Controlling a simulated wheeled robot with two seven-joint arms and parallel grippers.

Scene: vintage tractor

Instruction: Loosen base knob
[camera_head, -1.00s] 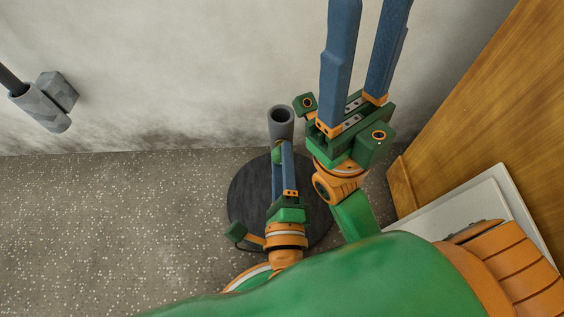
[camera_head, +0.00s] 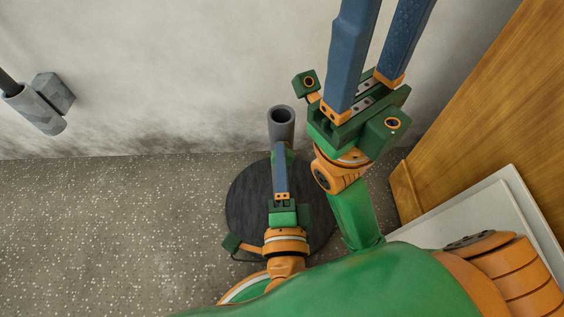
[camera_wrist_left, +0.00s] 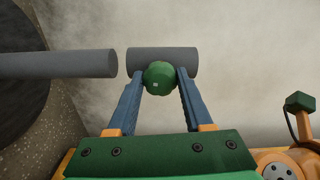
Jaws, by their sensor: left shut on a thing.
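A grey tube (camera_head: 282,126) with an open top stands over a round black base (camera_head: 240,200) near the wall. In the left wrist view a green knob (camera_wrist_left: 160,78) sits on the side of this tube (camera_wrist_left: 180,58). A second grey tube (camera_wrist_left: 60,65) reaches from the black base (camera_wrist_left: 18,70), with a small gap between the two tubes. My left gripper (camera_head: 281,150) is shut on the knob, one finger on each side, and mostly hides it in the head view. My right gripper (camera_head: 378,40) is raised and empty, fingers apart; their tips are out of frame.
A grey clamp-like part (camera_head: 42,103) on a dark rod is at the upper left. A pale wall (camera_head: 190,70) stands close behind. A wooden panel (camera_head: 480,110) and a white slab (camera_head: 480,215) are at the right. The speckled floor (camera_head: 110,230) at left is clear.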

